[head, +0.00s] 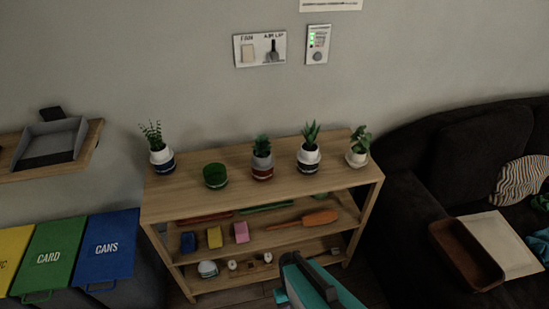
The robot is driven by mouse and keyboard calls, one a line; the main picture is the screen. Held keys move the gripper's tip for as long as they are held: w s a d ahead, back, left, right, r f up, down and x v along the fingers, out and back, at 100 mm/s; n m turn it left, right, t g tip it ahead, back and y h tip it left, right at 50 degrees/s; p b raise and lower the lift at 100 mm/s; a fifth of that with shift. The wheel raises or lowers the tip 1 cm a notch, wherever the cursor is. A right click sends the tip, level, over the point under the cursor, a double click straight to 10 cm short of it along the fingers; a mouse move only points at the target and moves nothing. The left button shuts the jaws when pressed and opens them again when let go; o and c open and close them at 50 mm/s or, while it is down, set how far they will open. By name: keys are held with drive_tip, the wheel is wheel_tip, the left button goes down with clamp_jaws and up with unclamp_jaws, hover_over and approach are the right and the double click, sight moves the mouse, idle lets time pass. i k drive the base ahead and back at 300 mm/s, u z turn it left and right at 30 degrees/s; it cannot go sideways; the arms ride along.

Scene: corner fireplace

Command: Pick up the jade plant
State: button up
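Several small potted plants stand in a row on top of a wooden shelf unit (185,205). The plant at the right end, with rounded green leaves in a white pot, looks like the jade plant (359,147). It stands upright near the right edge of the top board. To its left is a spiky plant (309,150) in a white and dark pot. My gripper (290,262) shows at the bottom middle, dark with teal behind it, in front of the shelf and well apart from the jade plant. Its fingers are not clear enough to tell open from shut.
A striped-pot plant (262,157), a round green plant (215,175) and a leafy plant (160,150) stand further left. Lower shelves hold small items. A dark sofa (400,190) is at right, coloured bins (105,250) at left. The board's front strip is clear.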

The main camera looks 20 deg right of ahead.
sight(262, 159)
drive_tip(key=z, duration=0.2)
drive_tip(key=k, duration=1.45)
drive_tip(key=u, duration=1.35)
drive_tip(key=i, duration=1)
